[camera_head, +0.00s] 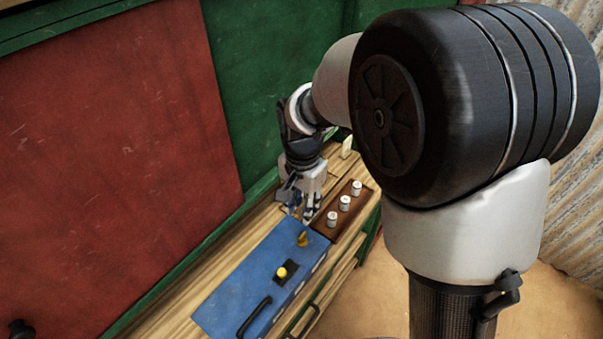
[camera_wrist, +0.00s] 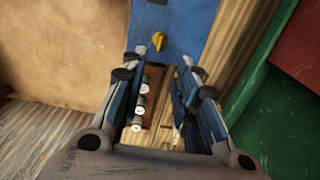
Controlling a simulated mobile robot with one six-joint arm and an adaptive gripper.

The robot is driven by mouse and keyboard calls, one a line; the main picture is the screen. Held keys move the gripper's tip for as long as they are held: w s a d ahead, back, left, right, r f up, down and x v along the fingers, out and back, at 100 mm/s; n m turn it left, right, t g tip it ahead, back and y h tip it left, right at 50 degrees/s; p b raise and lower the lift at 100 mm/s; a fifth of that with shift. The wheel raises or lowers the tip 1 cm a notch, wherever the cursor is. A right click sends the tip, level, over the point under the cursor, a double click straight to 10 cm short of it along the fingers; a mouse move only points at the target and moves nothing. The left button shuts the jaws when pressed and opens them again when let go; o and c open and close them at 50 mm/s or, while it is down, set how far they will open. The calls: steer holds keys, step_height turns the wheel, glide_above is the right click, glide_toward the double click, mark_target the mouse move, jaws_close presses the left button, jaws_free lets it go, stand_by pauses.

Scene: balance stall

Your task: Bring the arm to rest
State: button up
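My gripper (camera_head: 301,211) hangs at the end of my arm, above the far end of a blue box (camera_head: 247,287) on the wooden counter. In the wrist view my gripper (camera_wrist: 173,57) has its two fingers well apart, with nothing held between them. A small yellow piece (camera_wrist: 158,40) on the blue box shows just beyond the fingertips. In the head view this yellow piece (camera_head: 302,240) is just below the gripper, apparently not touched.
A brown block (camera_head: 346,222) with three white-topped cylinders stands right beside the gripper. A yellow knob (camera_head: 282,272) and black handle (camera_head: 254,318) sit on the blue box. A pale upright piece (camera_head: 347,147) stands behind. Red and green panels rise at left.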

steer(key=s+d+r+n+t+b, duration=0.3)
steer(key=s+d+r+n, duration=0.2)
steer(key=s+d+r, duration=0.6)
steer(key=s+d+n+t, duration=0.1)
steer(key=s+d+n, duration=0.1)
steer(key=s, duration=0.7)
steer(key=shift+n+t+b, duration=0.3)
steer(key=shift+n+b, duration=0.1)
steer(key=shift+b, duration=0.05)
steer(key=shift+c, duration=0.5)
stand_by(0.4)
